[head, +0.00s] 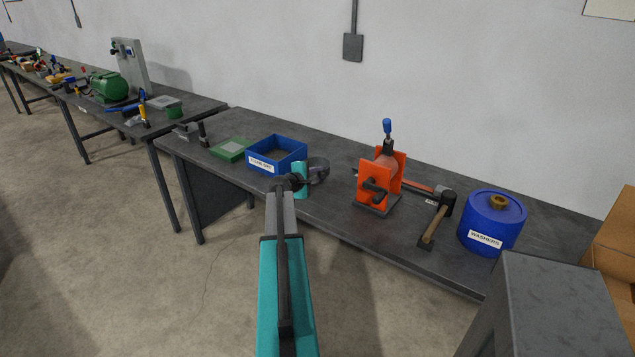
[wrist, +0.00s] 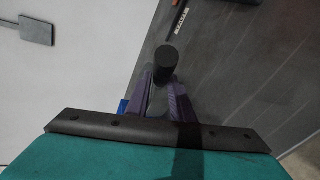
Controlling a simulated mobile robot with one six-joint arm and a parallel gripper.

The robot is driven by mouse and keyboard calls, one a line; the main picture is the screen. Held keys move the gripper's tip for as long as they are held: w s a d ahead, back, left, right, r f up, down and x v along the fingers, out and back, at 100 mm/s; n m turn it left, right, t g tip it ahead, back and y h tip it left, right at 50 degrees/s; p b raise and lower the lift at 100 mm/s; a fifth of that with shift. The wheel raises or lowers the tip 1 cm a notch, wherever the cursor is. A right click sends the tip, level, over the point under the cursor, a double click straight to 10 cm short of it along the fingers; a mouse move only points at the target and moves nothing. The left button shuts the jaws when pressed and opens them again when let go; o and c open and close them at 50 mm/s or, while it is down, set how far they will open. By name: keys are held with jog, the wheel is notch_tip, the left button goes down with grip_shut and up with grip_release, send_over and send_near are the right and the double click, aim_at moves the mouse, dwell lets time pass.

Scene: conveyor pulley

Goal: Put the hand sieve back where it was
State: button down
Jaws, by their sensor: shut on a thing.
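The hand sieve (head: 319,168) shows in the head view as a dark round shape just right of the blue box, beside the teal end of my arm. My gripper (head: 304,179) is over the front part of the workbench and is shut on the sieve. In the wrist view, the two purple-grey fingers (wrist: 164,103) are closed around a dark cylindrical piece (wrist: 166,63), which looks like the sieve's handle. The rest of the sieve is hidden in that view. I cannot tell whether it touches the bench.
The workbench (head: 330,205) holds a blue open box (head: 290,146), a green tray (head: 231,149), an orange pulley stand (head: 381,179), a hammer (head: 434,226) and a blue washers drum (head: 492,221). A grey block (head: 552,305) stands front right. Bare bench lies between box and stand.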

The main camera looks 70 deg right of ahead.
jog(key=shift+f+p, duration=0.4)
jog(key=shift+f, duration=1.25)
jog(key=shift+f, duration=0.1)
jog(key=c, duration=1.5)
grip_release()
jog(key=shift+c, duration=0.2)
jog(key=shift+b+v, duration=1.35)
jog(key=shift+v, duration=4.75)
